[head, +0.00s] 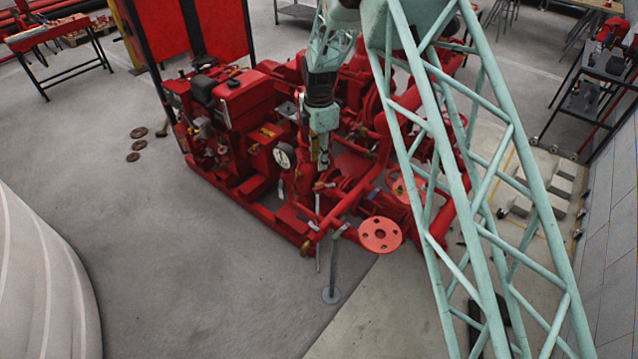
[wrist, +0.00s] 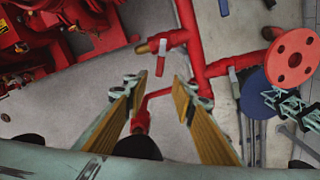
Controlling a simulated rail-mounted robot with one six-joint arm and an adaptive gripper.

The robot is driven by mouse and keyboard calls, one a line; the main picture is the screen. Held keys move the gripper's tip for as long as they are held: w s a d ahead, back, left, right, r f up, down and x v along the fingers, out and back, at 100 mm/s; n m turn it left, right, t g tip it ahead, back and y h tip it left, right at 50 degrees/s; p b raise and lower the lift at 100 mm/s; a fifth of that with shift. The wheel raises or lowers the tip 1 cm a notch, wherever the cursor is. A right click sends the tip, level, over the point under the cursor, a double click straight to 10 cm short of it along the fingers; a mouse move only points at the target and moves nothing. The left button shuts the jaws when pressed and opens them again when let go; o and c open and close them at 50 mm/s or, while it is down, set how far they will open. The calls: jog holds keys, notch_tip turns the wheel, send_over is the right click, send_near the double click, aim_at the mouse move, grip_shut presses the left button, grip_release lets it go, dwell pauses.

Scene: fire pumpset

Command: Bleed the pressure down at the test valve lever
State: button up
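My gripper (wrist: 157,86) is open in the wrist view, its two tan-padded fingers apart with nothing between the pads. Just beyond the fingertips, a small red lever (wrist: 160,57) sits on a red branch pipe with a brass end (wrist: 143,48). A grey lever (wrist: 234,82) sits on another red branch to the right. I cannot tell for certain which is the test valve lever. In the head view my gripper (head: 322,163) points down over the front of the red pumpset (head: 235,100); its fingertips are small, and the small red lever is not clear there.
A round red flange (head: 380,234) sticks out at the pumpset's front right; it also shows in the wrist view (wrist: 292,58). A white-faced gauge (head: 284,156) is left of my gripper. A grey stand (head: 332,270) supports the front pipe.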

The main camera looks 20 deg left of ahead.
aim_at(319, 187)
jog(key=shift+f+p, duration=0.9)
jog(key=shift+f, duration=5.35)
jog(key=shift+c, duration=0.2)
grip_shut()
